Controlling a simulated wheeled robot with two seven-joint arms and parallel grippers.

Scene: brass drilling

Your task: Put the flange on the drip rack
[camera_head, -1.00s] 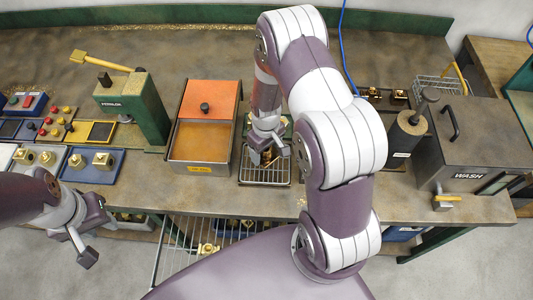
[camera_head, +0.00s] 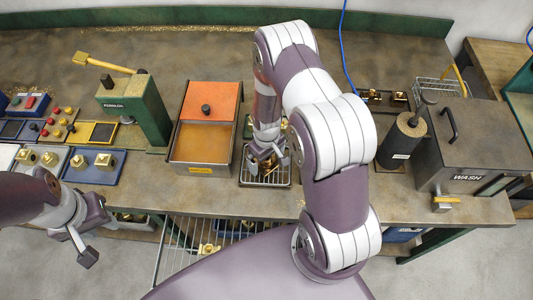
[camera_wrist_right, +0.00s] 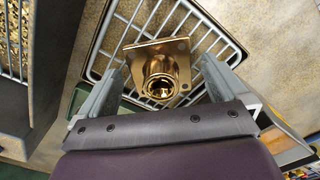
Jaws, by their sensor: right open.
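A brass flange (camera_wrist_right: 160,72) with a square plate and a round collar shows in the right wrist view, over the white wire rack (camera_wrist_right: 113,42). My right gripper (camera_wrist_right: 163,88) is open, with one finger on each side of the flange; I cannot see contact. In the head view my right gripper (camera_head: 267,160) is low over the wire rack (camera_head: 264,182), which sits in a tray at the table's front edge. The arm partly hides the flange there. My left gripper (camera_head: 76,246) looks open and empty, off the front edge at the left.
An orange-lidded box (camera_head: 203,143) stands close left of the rack. A dark cylinder (camera_head: 403,139) and the grey WASH box (camera_head: 470,145) stand to the right. A green press (camera_head: 135,108) and trays of brass parts (camera_head: 94,167) lie left. A wire shelf (camera_head: 180,262) is below the table.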

